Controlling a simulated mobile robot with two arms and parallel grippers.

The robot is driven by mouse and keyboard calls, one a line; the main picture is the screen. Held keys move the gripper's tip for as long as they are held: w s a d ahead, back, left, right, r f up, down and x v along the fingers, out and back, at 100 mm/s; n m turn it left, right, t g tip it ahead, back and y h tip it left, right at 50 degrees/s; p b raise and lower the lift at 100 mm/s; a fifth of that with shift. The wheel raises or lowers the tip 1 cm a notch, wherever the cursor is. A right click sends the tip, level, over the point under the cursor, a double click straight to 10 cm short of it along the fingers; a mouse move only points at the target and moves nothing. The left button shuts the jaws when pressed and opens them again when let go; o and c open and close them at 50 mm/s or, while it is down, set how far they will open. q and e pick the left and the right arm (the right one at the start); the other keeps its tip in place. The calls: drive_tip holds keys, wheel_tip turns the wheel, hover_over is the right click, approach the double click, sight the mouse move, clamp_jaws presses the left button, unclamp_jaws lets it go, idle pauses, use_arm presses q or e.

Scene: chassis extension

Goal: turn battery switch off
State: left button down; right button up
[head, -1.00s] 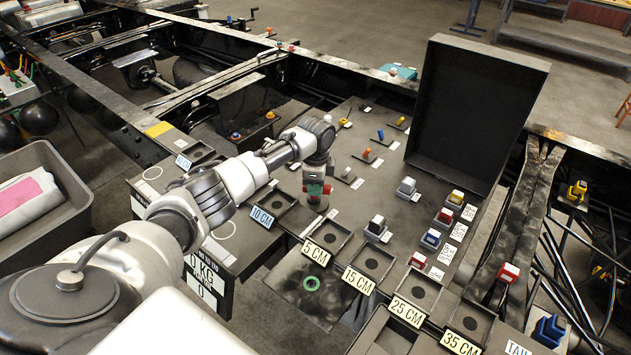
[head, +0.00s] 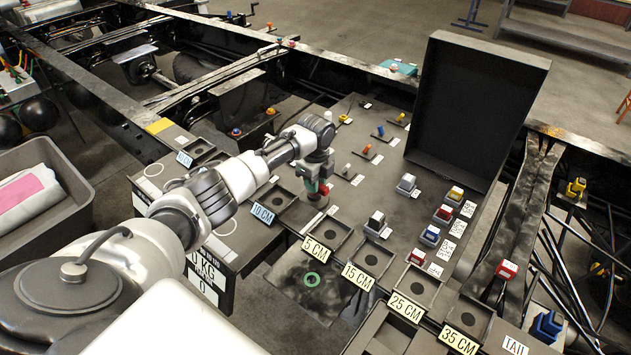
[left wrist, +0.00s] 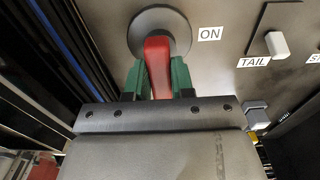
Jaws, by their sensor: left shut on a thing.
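The battery switch has a red handle (left wrist: 158,62) on a round grey base (left wrist: 178,22), with an "ON" label (left wrist: 210,34) to its right in the left wrist view. My left gripper (left wrist: 159,78) is shut on the red handle, with one green fingertip on each side of it. In the head view my left gripper (head: 317,182) reaches down to the switch near the panel's left edge. There the fingers and wrist hide most of the switch. My right gripper is not in view.
The grey panel (head: 345,208) carries several small toggles and coloured block switches to the right. A raised black lid (head: 475,105) stands behind it. A "TAIL" toggle (left wrist: 277,44) sits right of the switch. Labelled trays (head: 372,262) line the front.

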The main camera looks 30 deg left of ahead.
use_arm(q)
drive_tip(key=shift+r, duration=0.1)
drive_tip(key=c, duration=1)
unclamp_jaws()
drive_tip(key=shift+d, duration=0.1)
drive_tip(key=shift+o, duration=0.2)
wheel_tip(320, 180, up, 11)
drive_tip(key=b, duration=0.1)
